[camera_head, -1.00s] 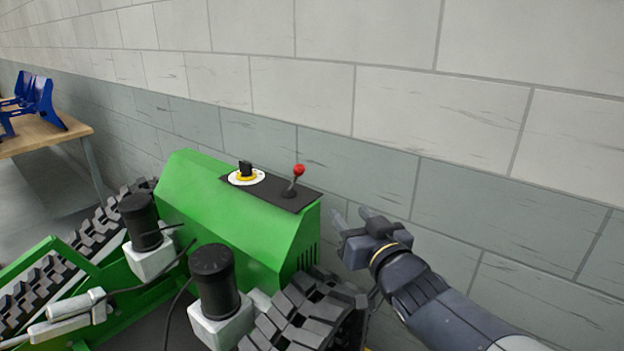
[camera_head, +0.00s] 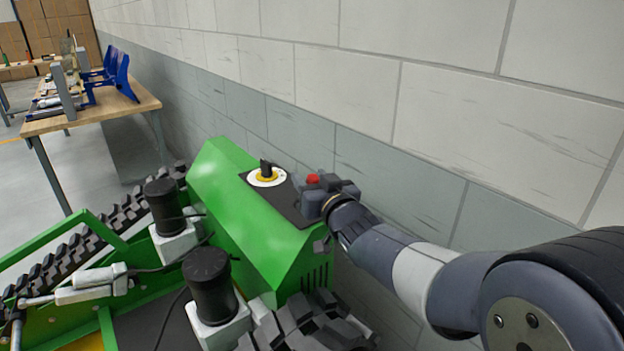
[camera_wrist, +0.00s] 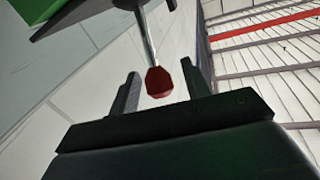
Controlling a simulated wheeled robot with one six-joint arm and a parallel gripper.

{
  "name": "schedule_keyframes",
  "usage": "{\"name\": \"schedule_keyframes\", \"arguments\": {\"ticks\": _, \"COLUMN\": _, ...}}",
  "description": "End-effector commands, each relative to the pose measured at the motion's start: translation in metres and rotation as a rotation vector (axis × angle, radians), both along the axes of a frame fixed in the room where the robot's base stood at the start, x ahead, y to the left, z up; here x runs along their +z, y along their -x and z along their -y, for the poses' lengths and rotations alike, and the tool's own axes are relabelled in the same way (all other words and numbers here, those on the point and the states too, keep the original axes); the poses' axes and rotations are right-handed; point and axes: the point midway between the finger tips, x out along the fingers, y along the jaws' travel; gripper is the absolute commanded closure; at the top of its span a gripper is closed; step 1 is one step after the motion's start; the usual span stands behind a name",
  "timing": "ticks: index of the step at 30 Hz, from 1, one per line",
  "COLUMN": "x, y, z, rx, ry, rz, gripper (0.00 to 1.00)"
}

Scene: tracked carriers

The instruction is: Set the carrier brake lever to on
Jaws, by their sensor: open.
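The brake lever's red knob (camera_head: 313,180) shows at my gripper on the black panel (camera_head: 287,201) of the green carrier (camera_head: 240,222). In the wrist view the red knob (camera_wrist: 159,82) hangs on its metal rod between my two open fingers, with gaps on both sides. My gripper (camera_head: 314,192) is at the panel's right end; it also shows in the wrist view (camera_wrist: 160,90). Its body hides most of the lever's rod and base in the head view. I cannot read any on or off marking.
The grey block wall (camera_head: 420,170) stands close behind the carrier. A wooden table (camera_head: 140,103) with blue parts is at the far left.

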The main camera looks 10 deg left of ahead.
Motion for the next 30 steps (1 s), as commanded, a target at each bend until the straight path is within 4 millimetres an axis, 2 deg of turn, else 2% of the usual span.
{"name": "schedule_keyframes", "arguments": {"ticks": 2, "x": -0.0001, "y": 0.0001, "z": 0.0000, "rx": 0.000, "ry": 0.000, "rz": 0.000, "gripper": 0.55}}
{"name": "schedule_keyframes", "arguments": {"ticks": 19, "x": -0.0001, "y": 0.0002, "z": 0.0002, "rx": 0.000, "ry": 0.000, "rz": 0.000, "gripper": 1.00}}
{"name": "schedule_keyframes", "arguments": {"ticks": 30, "x": 0.0009, "y": -0.0001, "z": -0.0001, "rx": 0.000, "ry": 0.004, "rz": -0.004, "gripper": 1.00}}
